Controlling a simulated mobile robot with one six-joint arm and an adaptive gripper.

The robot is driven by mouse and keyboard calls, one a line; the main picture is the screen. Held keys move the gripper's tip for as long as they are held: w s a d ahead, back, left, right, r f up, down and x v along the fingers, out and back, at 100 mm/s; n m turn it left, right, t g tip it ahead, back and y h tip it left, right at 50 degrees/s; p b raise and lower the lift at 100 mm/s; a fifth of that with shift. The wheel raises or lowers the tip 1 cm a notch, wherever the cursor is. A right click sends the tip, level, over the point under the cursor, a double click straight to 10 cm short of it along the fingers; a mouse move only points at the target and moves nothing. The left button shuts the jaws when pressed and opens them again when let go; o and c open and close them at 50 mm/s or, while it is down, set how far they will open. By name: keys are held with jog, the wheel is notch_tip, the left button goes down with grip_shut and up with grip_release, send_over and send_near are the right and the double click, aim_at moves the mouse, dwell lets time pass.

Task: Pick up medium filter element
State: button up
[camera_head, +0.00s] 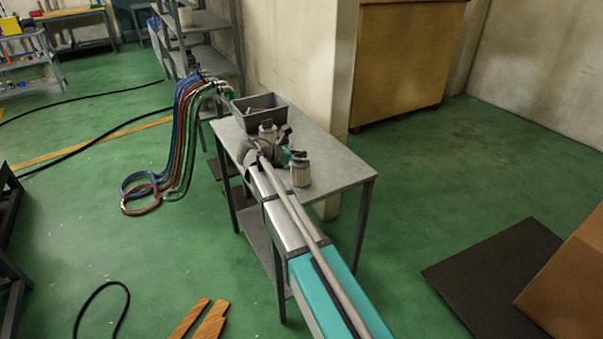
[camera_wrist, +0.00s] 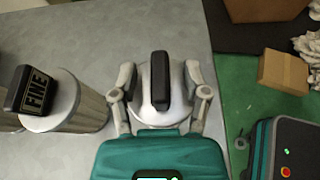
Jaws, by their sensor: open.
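A white-topped filter element (camera_wrist: 145,106) with a dark grip on its lid stands between the fingers of my gripper (camera_wrist: 162,98) in the wrist view. No label shows on it, and the gripper body hides its lower part. My gripper is open, with one finger on each side; I cannot tell if they touch it. To the left stands another filter element (camera_wrist: 88,108) with a black grip marked FINE. In the head view, two canister-like elements, one behind (camera_head: 267,130) and one in front (camera_head: 300,172), stand near my gripper (camera_head: 285,152), which is partly hidden by my arm.
The grey table (camera_head: 335,177) holds a grey bin (camera_head: 260,108) with small items at its back. Coloured hoses (camera_head: 185,130) hang at left. A cardboard box (camera_head: 570,280) and dark mat (camera_head: 490,275) lie on the floor at right. The table's right part is bare.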

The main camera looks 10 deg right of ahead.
dwell(0.4)
grip_shut()
